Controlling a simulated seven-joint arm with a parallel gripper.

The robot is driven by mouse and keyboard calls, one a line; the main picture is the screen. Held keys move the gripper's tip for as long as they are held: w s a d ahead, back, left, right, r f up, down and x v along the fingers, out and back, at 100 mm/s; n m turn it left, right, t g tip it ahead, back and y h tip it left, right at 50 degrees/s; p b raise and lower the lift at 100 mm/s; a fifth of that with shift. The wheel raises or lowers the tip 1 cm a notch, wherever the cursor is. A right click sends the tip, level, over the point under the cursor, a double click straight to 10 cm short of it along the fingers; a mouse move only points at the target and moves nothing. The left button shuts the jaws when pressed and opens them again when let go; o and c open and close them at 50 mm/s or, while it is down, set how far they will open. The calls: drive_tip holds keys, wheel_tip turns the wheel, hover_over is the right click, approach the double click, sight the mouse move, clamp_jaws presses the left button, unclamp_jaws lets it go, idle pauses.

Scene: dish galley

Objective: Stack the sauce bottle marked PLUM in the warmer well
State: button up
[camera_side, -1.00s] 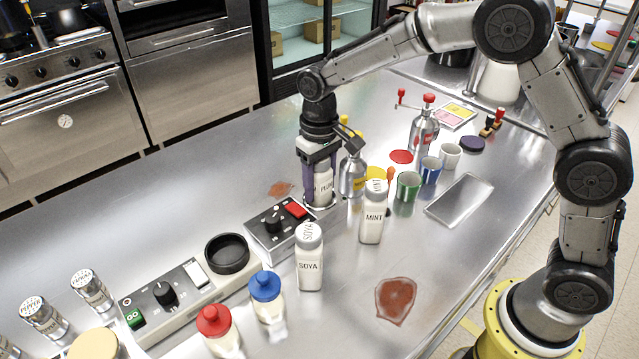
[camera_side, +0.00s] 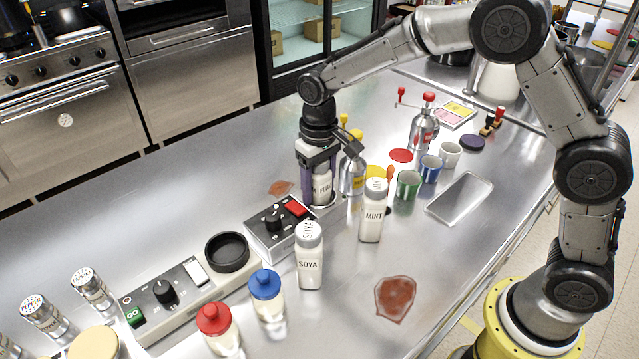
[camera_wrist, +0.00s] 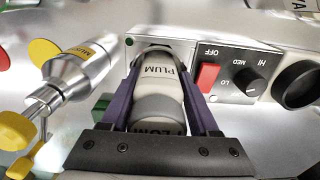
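My gripper (camera_side: 320,176) is shut around the white PLUM bottle (camera_wrist: 160,72), which is upright, with purple fingers along both sides. The bottle's grey cap (camera_wrist: 160,110) faces the wrist camera. The bottle is low at the end of the control box (camera_side: 277,226), which has a red switch and an OFF-LO-MED-HI dial. A dark edge shows behind its base in the wrist view. I cannot tell whether the base is inside an opening or resting. A black ring well (camera_side: 227,253) stands open at the other side of the box; it also shows in the wrist view (camera_wrist: 299,84).
The MUSTARD bottle (camera_wrist: 76,72) stands close beside my gripper. The MINT shaker (camera_side: 373,212) and SOYA shaker (camera_side: 309,258) stand in front. Green (camera_side: 408,187) and blue (camera_side: 430,170) cups and a metal tray (camera_side: 460,198) are to the right. A sauce stain (camera_side: 396,298) marks the front counter.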

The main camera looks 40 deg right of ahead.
wheel_tip(320, 180, up, 12)
drive_tip(key=shift+d+f, duration=0.1)
drive_tip(key=shift+d, duration=0.05)
drive_tip(key=shift+r, duration=0.55)
drive_tip(key=s+d+r+t, duration=0.1)
drive_tip(key=s+d+r, duration=0.25)
drive_tip(key=s, duration=0.45)
drive_tip(key=s+d+r+t, duration=0.2)
drive_tip(key=s+d+r, duration=0.15)
drive_tip(key=s, duration=0.35)
drive_tip(key=s+d+f+t, duration=0.1)
drive_tip(key=s+f, duration=0.2)
drive_tip(key=s, duration=0.3)
drive_tip(key=s+d+f+t, duration=0.1)
drive_tip(key=s+d+f, duration=0.1)
drive_tip(key=s, duration=0.5)
drive_tip(key=shift+d+f, duration=0.25)
drive_tip(key=shift+f, duration=0.15)
